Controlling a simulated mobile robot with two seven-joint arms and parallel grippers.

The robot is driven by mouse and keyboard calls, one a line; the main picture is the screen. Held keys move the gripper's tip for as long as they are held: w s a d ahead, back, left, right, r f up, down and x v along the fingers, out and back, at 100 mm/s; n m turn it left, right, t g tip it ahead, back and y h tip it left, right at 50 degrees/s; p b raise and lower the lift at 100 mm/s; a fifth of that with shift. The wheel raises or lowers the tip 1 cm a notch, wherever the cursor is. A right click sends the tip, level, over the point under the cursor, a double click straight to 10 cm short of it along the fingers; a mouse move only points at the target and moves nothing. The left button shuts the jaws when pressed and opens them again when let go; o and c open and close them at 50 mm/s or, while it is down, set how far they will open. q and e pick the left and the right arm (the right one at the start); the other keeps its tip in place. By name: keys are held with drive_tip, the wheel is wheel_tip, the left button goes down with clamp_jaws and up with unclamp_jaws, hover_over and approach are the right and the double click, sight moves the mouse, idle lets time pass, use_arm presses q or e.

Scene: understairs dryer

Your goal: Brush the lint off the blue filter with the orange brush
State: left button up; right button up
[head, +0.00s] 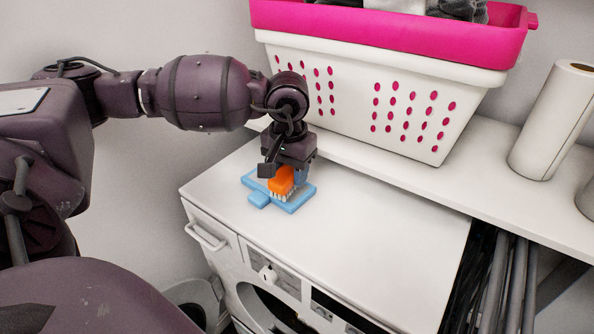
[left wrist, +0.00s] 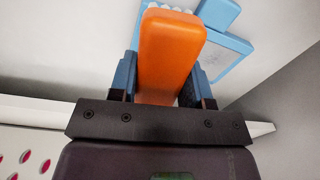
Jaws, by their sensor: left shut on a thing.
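The orange brush (head: 282,179) has white bristles pointing down and sits over the blue filter (head: 257,199) on top of the white dryer. My left gripper (head: 290,172) is shut on the brush from above. In the left wrist view the brush (left wrist: 170,50) is between the two blue fingers of the left gripper (left wrist: 160,85). The filter (left wrist: 226,50) shows behind it there. The bristles appear to be on or just above the filter; I cannot tell if they touch. I cannot make out any lint. My right gripper is not in view.
The dryer top (head: 370,240) is clear to the right of the filter. A white and pink laundry basket (head: 350,95) stands on the shelf (head: 490,165) behind. A paper roll (head: 555,120) stands at the right. Dark poles (head: 500,290) fill the gap beside the dryer.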

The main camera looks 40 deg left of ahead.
use_arm(q)
drive_tip(key=shift+s+d+f, duration=0.25)
drive_tip(key=shift+d+f, duration=0.1)
drive_tip(key=shift+f, duration=0.15)
drive_tip(key=shift+s+d+f, duration=0.2)
drive_tip(key=shift+d+f, duration=0.15)
drive_tip(key=shift+f, duration=0.1)
drive_tip(key=shift+s+d+b, duration=0.1)
drive_tip(key=shift+d+b, duration=0.3)
drive_tip(key=shift+d, duration=0.5)
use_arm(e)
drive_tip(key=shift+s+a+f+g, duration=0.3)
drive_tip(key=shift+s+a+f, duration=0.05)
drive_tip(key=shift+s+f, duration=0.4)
